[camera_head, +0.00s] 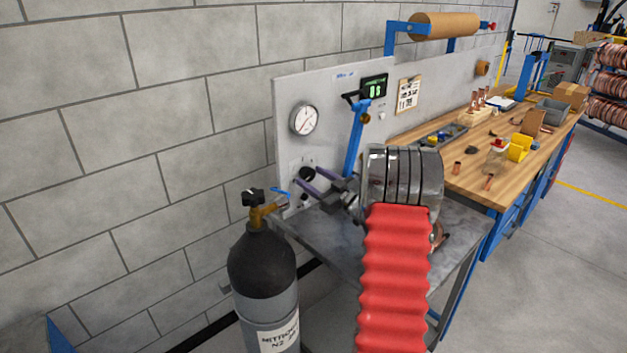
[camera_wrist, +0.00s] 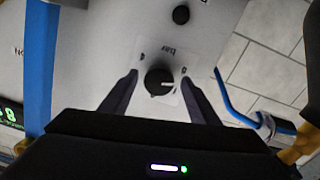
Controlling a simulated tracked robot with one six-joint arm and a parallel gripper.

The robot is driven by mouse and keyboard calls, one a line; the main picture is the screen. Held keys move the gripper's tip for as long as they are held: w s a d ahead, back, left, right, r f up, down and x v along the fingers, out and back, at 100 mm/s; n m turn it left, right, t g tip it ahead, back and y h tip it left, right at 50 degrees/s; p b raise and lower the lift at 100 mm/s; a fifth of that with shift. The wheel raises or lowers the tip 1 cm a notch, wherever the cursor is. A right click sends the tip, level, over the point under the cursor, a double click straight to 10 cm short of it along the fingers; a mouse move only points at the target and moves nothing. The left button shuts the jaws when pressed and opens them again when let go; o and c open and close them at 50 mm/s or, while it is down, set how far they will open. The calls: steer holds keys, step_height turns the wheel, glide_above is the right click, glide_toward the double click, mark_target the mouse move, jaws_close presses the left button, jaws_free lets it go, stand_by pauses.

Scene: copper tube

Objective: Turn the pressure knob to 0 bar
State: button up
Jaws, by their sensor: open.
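The pressure knob (camera_wrist: 159,82) is a round black knob with a light pointer mark on a white plate lettered "bar", set in the grey panel. In the head view the black knob (camera_head: 306,174) shows low on the panel, just beyond my fingertips. My gripper (camera_wrist: 158,78) is open, with one dark finger on each side of the knob in the wrist view. I cannot tell whether the fingers touch it. In the head view my gripper (camera_head: 300,184) reaches to the panel from the right. The round white pressure gauge (camera_head: 304,119) is above the knob; its reading is too small to tell.
A second black round part (camera_wrist: 181,15) sits on the panel near the knob. A dark gas cylinder (camera_head: 262,265) with a brass valve and blue hose stands left of the metal table (camera_head: 340,238). A blue upright (camera_head: 356,140) rises right of my gripper. A wooden workbench (camera_head: 470,165) extends right.

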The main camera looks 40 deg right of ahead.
steer(key=s, duration=1.3)
steer(key=shift+s, duration=0.3)
steer(key=shift+f, duration=0.1)
steer(key=n, duration=2.2)
steer(key=d+n+y, duration=0.1)
steer(key=n, duration=1)
steer(key=shift+w+r+n, duration=0.2)
steer(key=shift+r+n, duration=0.05)
steer(key=shift+n, duration=0.05)
